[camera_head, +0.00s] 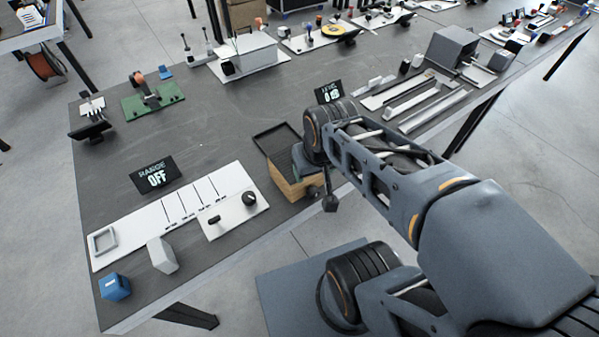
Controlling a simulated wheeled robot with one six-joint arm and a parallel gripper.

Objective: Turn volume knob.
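A white panel (222,222) lies on the near left part of the dark table. A round black knob (249,198) stands on its right side, and a smaller dark control (214,219) sits to its left. I cannot read a volume label on either. My gripper (329,203) appears as a small dark shape hanging below my arm near the table's front edge. It is right of the round knob and apart from it. Its fingers are too small and partly hidden to tell if they are open.
A display (156,174) behind the panel reads "RANGE OFF". A wooden box (287,180) stands between the panel and my arm. A grey block (161,255) and blue cube (115,287) are near the left corner. A second small display (328,92) stands further back. The middle left tabletop is clear.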

